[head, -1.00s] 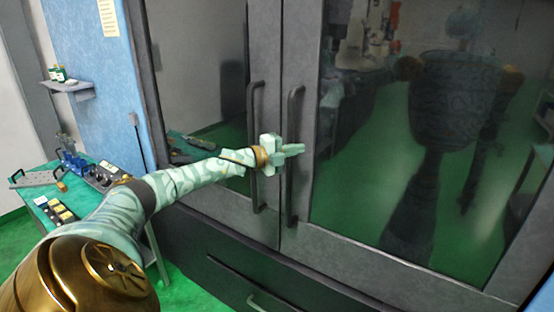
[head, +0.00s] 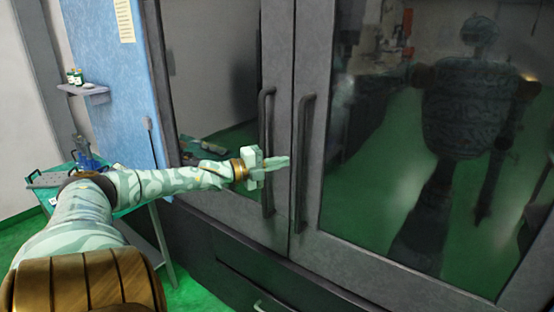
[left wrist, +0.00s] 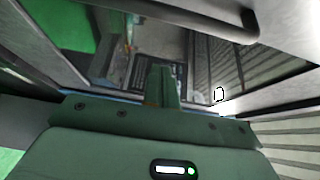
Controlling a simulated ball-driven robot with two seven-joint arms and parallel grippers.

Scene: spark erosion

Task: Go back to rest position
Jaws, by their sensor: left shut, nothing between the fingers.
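My left arm reaches in from the left in the head view. My left gripper (head: 277,165) is shut and empty, in front of the dark cabinet's (head: 230,206) left door, close to the left door handle (head: 267,150). I cannot tell whether it touches the handle. In the left wrist view the closed fingers (left wrist: 163,88) point toward glass with reflections, and a dark bar (left wrist: 190,18) crosses above them. My right gripper is not in view as itself; only a dim reflection of my body shows in the right door's glass.
The right door handle (head: 303,160) stands beside the left one; both doors look closed. A drawer (head: 245,290) lies below. At left are a green table (head: 130,207) with small items, a wall shelf (head: 82,90) with bottles, and a blue panel (head: 110,60).

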